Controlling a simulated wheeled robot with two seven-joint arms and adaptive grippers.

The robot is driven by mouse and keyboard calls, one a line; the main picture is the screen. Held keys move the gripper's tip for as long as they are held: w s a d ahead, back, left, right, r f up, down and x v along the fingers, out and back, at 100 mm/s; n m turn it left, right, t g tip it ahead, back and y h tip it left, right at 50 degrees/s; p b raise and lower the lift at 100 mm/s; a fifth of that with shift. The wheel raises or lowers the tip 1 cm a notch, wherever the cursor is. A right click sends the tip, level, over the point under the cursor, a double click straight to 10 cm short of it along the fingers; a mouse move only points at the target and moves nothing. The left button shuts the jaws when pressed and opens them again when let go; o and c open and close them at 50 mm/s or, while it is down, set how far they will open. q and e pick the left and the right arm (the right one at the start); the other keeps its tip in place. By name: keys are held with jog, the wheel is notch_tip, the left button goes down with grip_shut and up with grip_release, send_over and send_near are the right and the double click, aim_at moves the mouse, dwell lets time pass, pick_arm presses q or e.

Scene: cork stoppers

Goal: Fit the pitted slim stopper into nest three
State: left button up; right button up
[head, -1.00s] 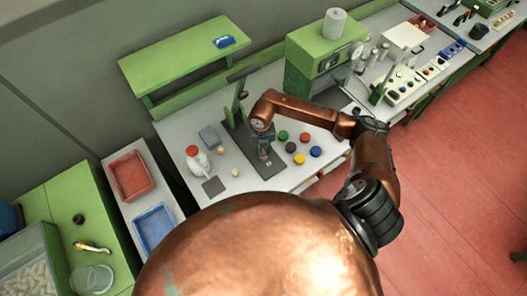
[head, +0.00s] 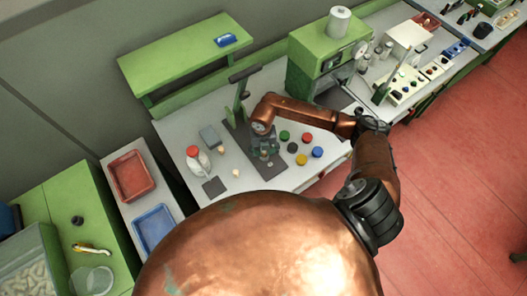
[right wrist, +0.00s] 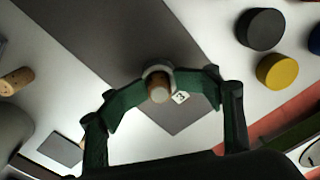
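My right gripper (right wrist: 160,84) has its green fingers drawn in on both sides of a slim tan cork stopper (right wrist: 160,92), with the tips against it. The stopper stands end-on towards the wrist camera; I cannot make out pits on it. A pale grey ring (right wrist: 157,66) shows around it, with a white label (right wrist: 181,97) reading 3 beside it. How deep the stopper sits in the ring is hidden. In the head view my right gripper (head: 265,147) is low over the dark strip (head: 243,132). My left gripper is not in view.
Several coloured round caps, including a yellow one (right wrist: 277,71), are to the right. A post (head: 240,98) rises behind the gripper.

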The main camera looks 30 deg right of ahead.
jog(key=shift+o, duration=0.6)
jog(key=shift+s+r, duration=0.2)
jog(key=shift+w, duration=0.15)
notch_tip(320, 180, up, 12)
dwell(0.4)
